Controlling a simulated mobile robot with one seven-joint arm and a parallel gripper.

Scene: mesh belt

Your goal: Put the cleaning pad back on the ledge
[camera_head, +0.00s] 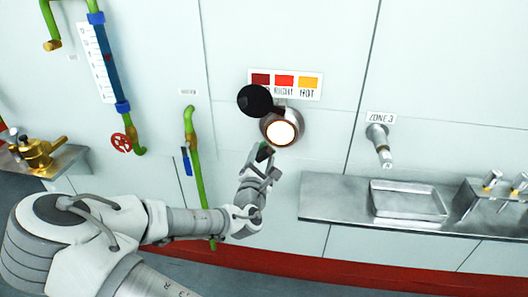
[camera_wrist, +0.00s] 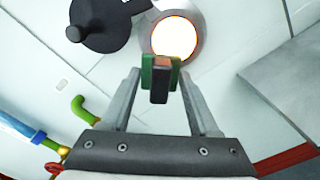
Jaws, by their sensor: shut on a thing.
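The cleaning pad (camera_wrist: 147,72) is a small block with green sides and a dark middle. My gripper (camera_wrist: 160,82) is shut on it, its fingers pinching the pad from both sides. In the head view the pad (camera_head: 264,152) shows as a small dark green piece at the tip of my gripper (camera_head: 262,166). It is held just below a round glowing port in the wall, and I cannot tell whether it touches the port. The metal ledge (camera_head: 340,203) is to the right of my gripper. Its grey surface also shows at the right of the wrist view (camera_wrist: 290,85).
The glowing port (camera_head: 281,128) has a black round cover (camera_head: 255,100) swung open to its left. A shallow metal tray (camera_head: 408,201) and a metal holder (camera_head: 487,200) stand on the ledge. Green pipe (camera_head: 197,165) runs down the wall left of my gripper. The ledge's left end is bare.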

